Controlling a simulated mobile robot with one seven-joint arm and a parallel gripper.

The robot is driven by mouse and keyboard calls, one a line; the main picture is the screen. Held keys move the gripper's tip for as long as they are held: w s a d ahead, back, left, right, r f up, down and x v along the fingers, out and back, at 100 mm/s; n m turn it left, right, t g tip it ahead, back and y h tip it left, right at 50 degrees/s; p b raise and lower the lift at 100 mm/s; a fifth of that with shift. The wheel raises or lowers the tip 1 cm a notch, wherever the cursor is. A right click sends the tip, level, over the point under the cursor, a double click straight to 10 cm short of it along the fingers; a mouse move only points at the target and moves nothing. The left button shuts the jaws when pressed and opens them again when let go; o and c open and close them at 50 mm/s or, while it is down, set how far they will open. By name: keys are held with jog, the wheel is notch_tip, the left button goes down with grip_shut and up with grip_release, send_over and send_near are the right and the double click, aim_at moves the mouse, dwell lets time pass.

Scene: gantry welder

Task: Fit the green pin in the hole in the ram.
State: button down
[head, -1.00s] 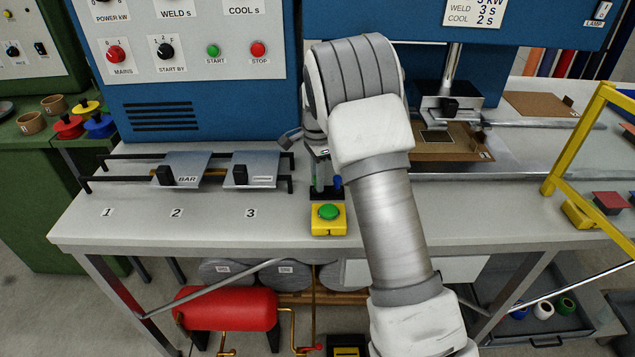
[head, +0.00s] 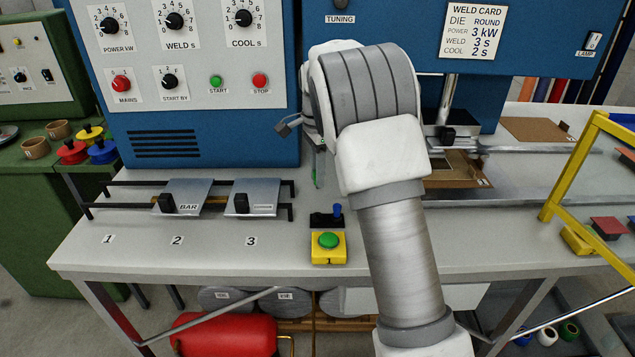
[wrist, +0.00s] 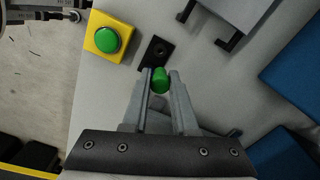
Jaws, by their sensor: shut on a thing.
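My gripper is shut on the green pin (wrist: 160,80), whose rounded green end shows between the two fingertips (wrist: 160,76) in the wrist view. In the head view the gripper (head: 318,160) is partly hidden behind my arm, and the green pin (head: 315,178) hangs below it, above the bench and clear of the small black holder (head: 322,220). The holder also shows in the wrist view (wrist: 154,53), with a round hole. The ram (head: 448,95) is a shiny vertical rod of the press, right of my arm. Its hole cannot be made out.
A blue pin (head: 337,210) stands at the black holder. A yellow box with a green button (head: 328,241) sits in front of it. Sliding plates on black rails (head: 185,197) lie left. A yellow frame (head: 575,160) stands right. The blue welder cabinet (head: 200,120) rises behind.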

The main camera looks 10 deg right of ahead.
jog(key=shift+r+p, duration=1.4)
jog(key=shift+r, duration=0.2)
jog(key=shift+f, duration=0.15)
